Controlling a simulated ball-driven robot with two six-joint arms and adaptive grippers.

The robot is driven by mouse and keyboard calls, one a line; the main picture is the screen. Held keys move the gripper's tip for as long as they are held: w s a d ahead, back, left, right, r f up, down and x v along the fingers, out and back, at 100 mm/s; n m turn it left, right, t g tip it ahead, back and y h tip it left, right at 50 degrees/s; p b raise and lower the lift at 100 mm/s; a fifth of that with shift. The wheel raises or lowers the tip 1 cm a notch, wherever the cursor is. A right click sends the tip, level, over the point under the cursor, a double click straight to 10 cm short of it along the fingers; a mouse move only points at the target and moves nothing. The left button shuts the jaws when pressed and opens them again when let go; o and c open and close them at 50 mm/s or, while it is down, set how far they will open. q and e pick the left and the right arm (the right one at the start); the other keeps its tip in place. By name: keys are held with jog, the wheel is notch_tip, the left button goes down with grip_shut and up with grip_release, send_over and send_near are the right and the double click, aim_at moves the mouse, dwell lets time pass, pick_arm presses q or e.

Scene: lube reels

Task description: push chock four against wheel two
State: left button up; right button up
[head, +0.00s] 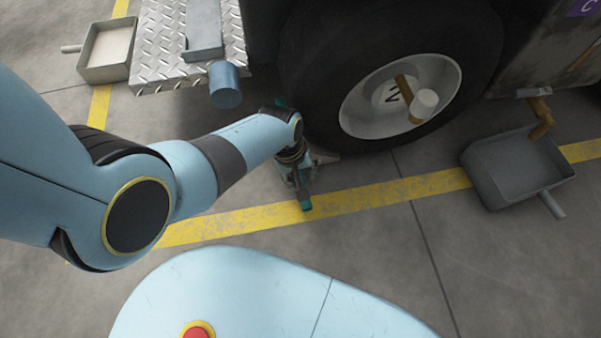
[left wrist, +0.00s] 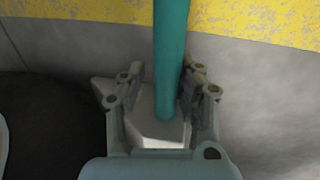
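A pale grey chock (head: 325,159) with a teal bar (head: 306,204) sits on the floor by the tyre's lower left side. Its number cannot be read, and my gripper hides most of it. My left gripper (head: 297,172) is down over the chock. In the left wrist view its fingers (left wrist: 162,88) are apart on either side of the teal bar (left wrist: 170,50), with the chock (left wrist: 155,130) below. Any gap between chock and tyre is hidden.
A grey tray (head: 517,165) lies right of the wheel, and another tray (head: 107,45) at the upper left. A treadplate step (head: 158,65) with a blue cylinder (head: 225,85) overhangs left.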

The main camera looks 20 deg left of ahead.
pick_arm(q)
jog(key=shift+w+d+r, duration=0.3)
jog(key=shift+w+r, duration=0.15)
jog(key=shift+w, duration=0.2)
jog(key=shift+a+r, duration=0.1)
jog(key=shift+r, duration=0.4)
jog(key=r, duration=0.2)
jog(key=s+r, duration=0.1)
jog(key=r, duration=0.1)
jog(key=a+r, duration=0.1)
jog(key=r, duration=0.1)
jog(key=shift+s+a+r, duration=0.1)
jog(key=shift+s+r, duration=0.05)
jog(key=shift+s, duration=0.1)
jog(key=shift+s+a, duration=0.1)
jog(key=shift+s, duration=0.05)
